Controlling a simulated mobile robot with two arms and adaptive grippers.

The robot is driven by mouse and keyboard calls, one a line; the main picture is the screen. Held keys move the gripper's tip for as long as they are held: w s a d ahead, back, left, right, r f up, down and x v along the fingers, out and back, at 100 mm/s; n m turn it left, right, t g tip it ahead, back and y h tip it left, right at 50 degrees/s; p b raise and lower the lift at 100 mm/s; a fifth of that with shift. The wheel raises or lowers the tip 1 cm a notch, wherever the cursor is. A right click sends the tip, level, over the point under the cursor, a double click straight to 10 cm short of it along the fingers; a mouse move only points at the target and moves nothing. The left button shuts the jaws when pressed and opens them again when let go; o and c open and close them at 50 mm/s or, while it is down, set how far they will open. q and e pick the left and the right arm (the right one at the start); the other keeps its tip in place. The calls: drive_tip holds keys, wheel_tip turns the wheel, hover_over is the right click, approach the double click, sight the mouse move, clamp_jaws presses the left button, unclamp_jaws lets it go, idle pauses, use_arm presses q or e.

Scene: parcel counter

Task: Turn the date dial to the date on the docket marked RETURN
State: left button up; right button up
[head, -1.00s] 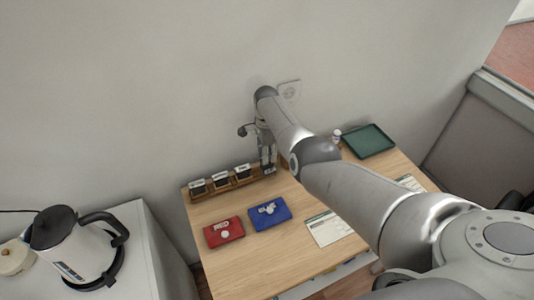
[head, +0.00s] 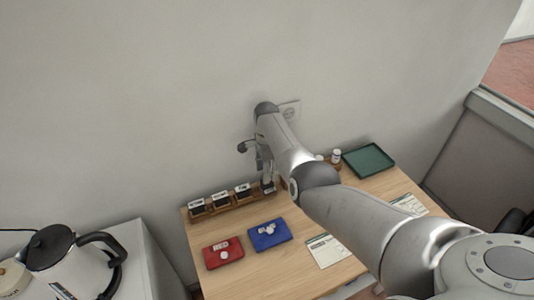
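My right arm reaches in from the right across the table. Its gripper (head: 267,182) points down at the right end of the wooden rack (head: 222,207), close to the back wall. Its fingers are small and partly hidden by the arm, so I cannot tell whether they are open or hold anything. No date dial can be made out. A white docket (head: 326,251) with a green header lies at the table's front middle. A second docket (head: 409,203) lies to the right, partly behind my arm. Their writing is too small to read. My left gripper is not in view.
Three black stamps (head: 220,198) with white labels stand in the rack. A red pad (head: 223,253) and a blue pad (head: 258,243) lie in front, with small pale pieces on them. A green tray (head: 369,159) is at back right. A kettle (head: 62,256) stands left.

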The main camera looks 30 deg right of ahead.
wheel_tip(320, 180, up, 10)
drive_tip(key=shift+r, duration=0.25)
drive_tip(key=shift+f, duration=0.1)
idle(0.5)
